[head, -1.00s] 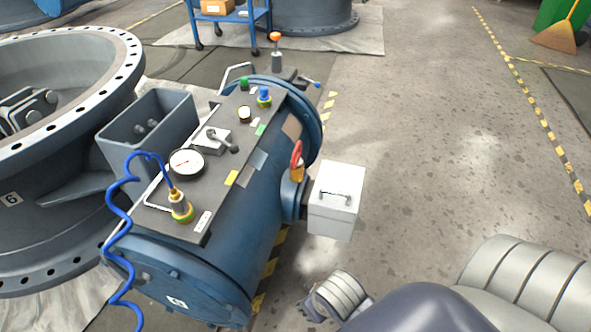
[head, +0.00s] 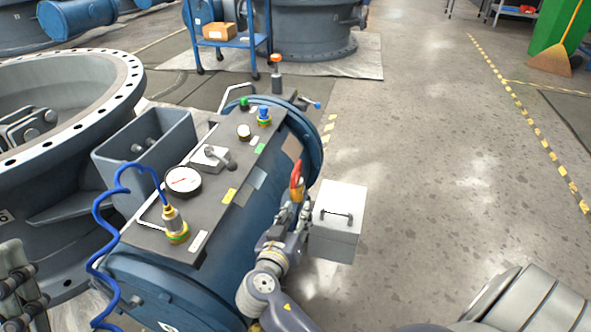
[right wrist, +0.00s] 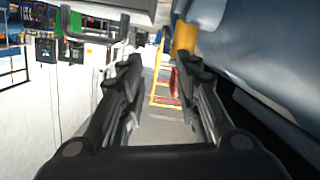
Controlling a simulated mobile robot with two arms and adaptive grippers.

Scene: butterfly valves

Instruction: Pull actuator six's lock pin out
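The actuator, a blue cylinder (head: 262,200) with a dark top plate, lies beside a large grey valve body. An orange-capped upright pin (head: 276,70) stands at its far end; I cannot tell for sure whether this is the lock pin. A red handle (head: 296,178) on a yellow fitting stands on its right side. My right gripper (head: 294,210) is just below the red handle. In the right wrist view its fingers (right wrist: 162,75) are apart with nothing gripped; the yellow fitting (right wrist: 185,37) and red handle (right wrist: 173,82) show beyond. My left gripper (head: 20,285) is partly visible at the left edge.
A white box (head: 338,215) with a dark handle sits right beside my right gripper. A gauge (head: 183,181), a blue coiled hose (head: 103,225) and a small lever (head: 218,158) are on or near the top plate.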

